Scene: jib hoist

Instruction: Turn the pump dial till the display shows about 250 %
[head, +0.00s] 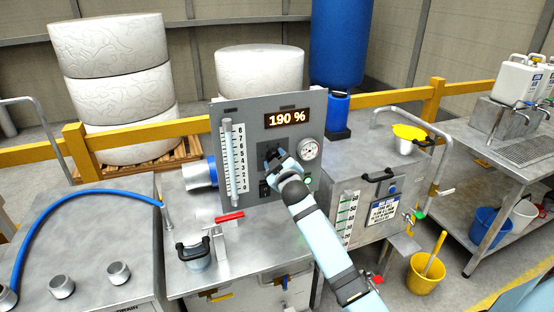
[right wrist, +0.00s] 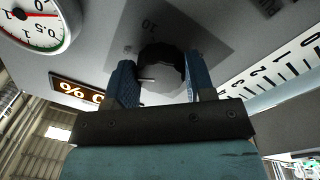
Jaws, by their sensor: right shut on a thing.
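The pump panel (head: 246,112) is a grey upright plate on the metal bench. Its display (head: 287,117) reads 190 % in glowing digits. The right gripper (head: 274,156) is at the middle of the panel, shut on the pump dial and covering most of it in the head view. In the right wrist view the black round dial (right wrist: 162,70) sits between the two blue fingers, with a light pointer mark on its left side. The display's edge (right wrist: 82,92) also shows there, upside down. The left gripper is not in view.
A round gauge (head: 309,149) is right of the dial, and a scaled sight tube (head: 233,160) is at the panel's left. A red-handled valve (head: 229,217) and a black-handled jug (head: 195,252) stand in front. A steel tank (head: 350,165) is on the right.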

